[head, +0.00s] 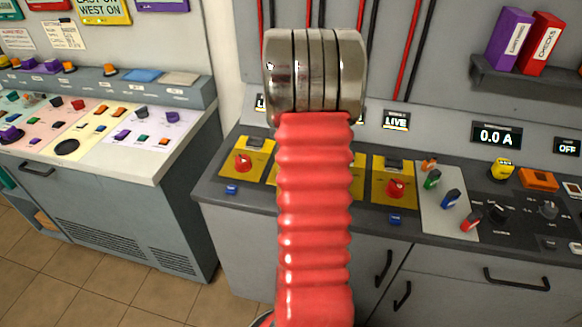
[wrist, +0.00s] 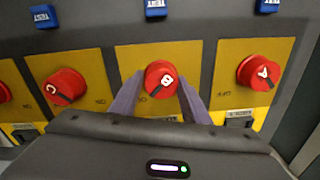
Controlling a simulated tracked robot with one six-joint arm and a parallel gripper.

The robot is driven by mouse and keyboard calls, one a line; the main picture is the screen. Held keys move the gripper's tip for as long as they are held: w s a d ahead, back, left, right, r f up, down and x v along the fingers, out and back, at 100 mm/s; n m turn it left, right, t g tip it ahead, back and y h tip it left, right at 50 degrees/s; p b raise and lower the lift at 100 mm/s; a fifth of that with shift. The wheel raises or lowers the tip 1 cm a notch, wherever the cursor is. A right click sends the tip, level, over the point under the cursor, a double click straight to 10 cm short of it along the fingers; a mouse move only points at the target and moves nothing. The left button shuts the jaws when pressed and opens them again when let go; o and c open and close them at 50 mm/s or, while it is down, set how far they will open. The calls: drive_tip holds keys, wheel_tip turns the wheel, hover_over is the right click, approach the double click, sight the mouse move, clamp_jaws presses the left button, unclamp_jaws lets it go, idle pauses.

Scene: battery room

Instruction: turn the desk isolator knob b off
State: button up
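Knob B (wrist: 160,80) is a round red knob with a white letter B and a dark pointer mark, on a yellow plate (wrist: 135,55) in the middle of the wrist view. My gripper (wrist: 160,82) has its two grey-purple fingers apart, one on each side of knob B. A narrow gap seems to show beside the knob; contact is hard to tell. In the head view my red arm hides knob B and my gripper.
In the wrist view, knob C (wrist: 65,86) is left and knob A (wrist: 258,72) right, both close by. Blue TEST buttons (wrist: 156,8) line the top edge. In the head view, a LIVE display (head: 396,120) stands above the desk, with small coloured switches (head: 451,199) at right.

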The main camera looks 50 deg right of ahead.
drive_tip(key=o, duration=0.4)
wheel_tip(320, 180, up, 14)
drive_tip(key=shift+s+f, duration=0.15)
idle(0.5)
idle(0.7)
